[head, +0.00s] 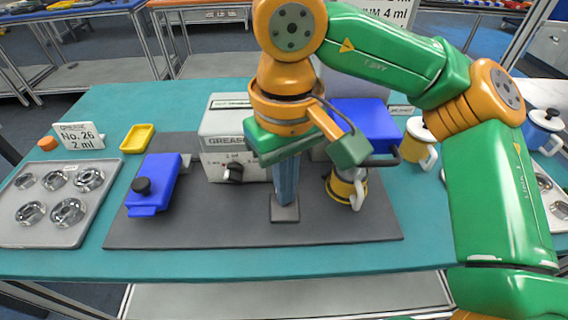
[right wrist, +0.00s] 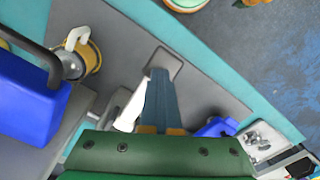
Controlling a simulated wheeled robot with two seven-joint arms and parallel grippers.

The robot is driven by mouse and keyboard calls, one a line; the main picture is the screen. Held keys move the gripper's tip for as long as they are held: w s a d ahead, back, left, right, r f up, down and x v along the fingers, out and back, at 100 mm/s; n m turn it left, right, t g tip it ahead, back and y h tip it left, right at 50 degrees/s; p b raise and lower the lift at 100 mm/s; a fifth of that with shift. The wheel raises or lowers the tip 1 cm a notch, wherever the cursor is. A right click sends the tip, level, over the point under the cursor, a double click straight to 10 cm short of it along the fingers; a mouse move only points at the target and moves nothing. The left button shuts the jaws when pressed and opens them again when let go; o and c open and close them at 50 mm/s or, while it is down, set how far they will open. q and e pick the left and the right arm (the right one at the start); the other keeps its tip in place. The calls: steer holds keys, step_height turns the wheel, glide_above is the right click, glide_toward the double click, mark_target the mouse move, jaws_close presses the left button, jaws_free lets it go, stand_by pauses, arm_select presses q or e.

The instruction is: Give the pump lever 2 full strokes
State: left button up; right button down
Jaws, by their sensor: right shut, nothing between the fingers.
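My right gripper (head: 285,200) is shut and empty, pointing down in front of the grey GREASE pump box (head: 228,117). Its fingertips (right wrist: 165,82) meet or hover just over a small dark grey square plate (head: 285,210), also in the right wrist view (right wrist: 165,62). This plate may be the end of the pump lever; I cannot tell whether they touch. My arm hides part of the equipment. My left gripper is not in view.
A blue block with a black knob (head: 153,187) is on the left of the grey mat (head: 345,225). A blue box (head: 362,122) and a yellow-banded cup (head: 342,188) are to the right. A tray of metal rings (head: 70,235) is at the far left.

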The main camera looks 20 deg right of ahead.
steer(key=shift+r, duration=0.1)
step_height(320, 180, up, 7)
steer(key=p, duration=0.7)
steer(key=shift+w+r, duration=0.2)
steer(key=shift+w, duration=0.05)
steer(key=shift+w+p, duration=0.15)
steer(key=shift+p, duration=0.2)
step_height(320, 180, up, 4)
steer(key=p, duration=0.3)
steer(key=shift+p, duration=0.4)
